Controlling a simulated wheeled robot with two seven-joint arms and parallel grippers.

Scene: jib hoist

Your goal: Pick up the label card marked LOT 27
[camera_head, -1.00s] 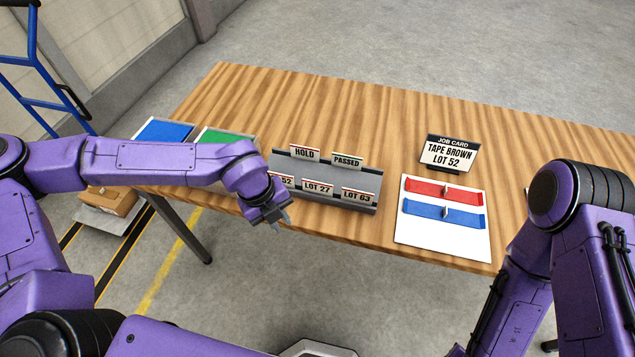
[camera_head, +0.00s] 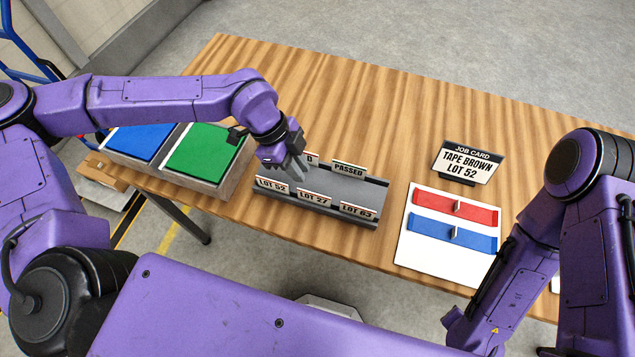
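The LOT 27 label card (camera_head: 313,198) is a small white card with black text and a red edge. It stands in the front row of the grey card rack (camera_head: 333,188), between the LOT 52 card (camera_head: 272,185) and the LOT 63 card (camera_head: 358,212). My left gripper (camera_head: 298,168) is above the left half of the rack, behind the front row. Its fingers point down, look slightly apart, and hold nothing visible. It covers most of the HOLD card in the back row. The LOT 27 card is uncovered.
The PASSED card (camera_head: 349,169) stands in the back row. Blue (camera_head: 140,140) and green (camera_head: 203,152) trays lie left of the rack. A job card (camera_head: 467,162) and a white board (camera_head: 420,255) with red and blue strips are at right. The table's back (camera_head: 350,100) is clear.

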